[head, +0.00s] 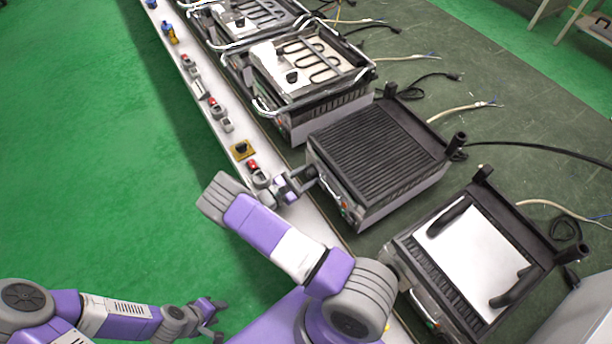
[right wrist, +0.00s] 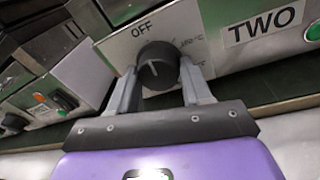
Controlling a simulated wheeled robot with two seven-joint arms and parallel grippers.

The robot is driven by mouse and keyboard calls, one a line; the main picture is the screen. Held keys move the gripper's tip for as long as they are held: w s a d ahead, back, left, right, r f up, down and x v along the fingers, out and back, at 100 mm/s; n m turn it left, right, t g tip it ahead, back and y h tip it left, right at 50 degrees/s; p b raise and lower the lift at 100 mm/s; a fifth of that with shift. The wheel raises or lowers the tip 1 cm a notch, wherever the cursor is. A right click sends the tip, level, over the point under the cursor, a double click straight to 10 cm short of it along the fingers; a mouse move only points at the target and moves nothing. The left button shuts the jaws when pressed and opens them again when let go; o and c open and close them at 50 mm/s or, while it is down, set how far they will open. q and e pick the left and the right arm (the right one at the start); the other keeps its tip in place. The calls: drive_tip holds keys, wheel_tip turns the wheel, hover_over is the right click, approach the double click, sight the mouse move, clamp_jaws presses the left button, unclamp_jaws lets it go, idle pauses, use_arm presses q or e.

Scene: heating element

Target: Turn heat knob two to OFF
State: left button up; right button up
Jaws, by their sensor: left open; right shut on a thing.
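Heat knob two is a round black knob (right wrist: 158,66) on a pale dial plate in the right wrist view. The word OFF (right wrist: 142,29) stands above it, slightly left, and a TWO label (right wrist: 264,25) is at the right. A short pale mark on the knob's face points up, roughly toward OFF; its exact angle is hard to read. My right gripper (right wrist: 159,88) is shut on the knob, one finger on each side. In the head view my right gripper (head: 303,181) is at the front of the ribbed grill unit (head: 375,150). My left gripper (head: 214,312) is open and empty, low at the left.
A heater with coils (head: 310,62) stands behind, and a unit with a white plate (head: 470,250) stands nearer. Green floor (head: 90,150) at the left is clear.

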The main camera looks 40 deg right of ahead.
drive_tip(key=shift+n, duration=0.5)
drive_tip(key=o, duration=1)
drive_tip(key=shift+o, duration=0.2)
drive_tip(key=shift+a, duration=0.1)
drive_tip(key=a, duration=0.5)
drive_tip(key=a+p, duration=0.1)
drive_tip(key=a, duration=0.1)
drive_tip(key=shift+a+r, duration=0.25)
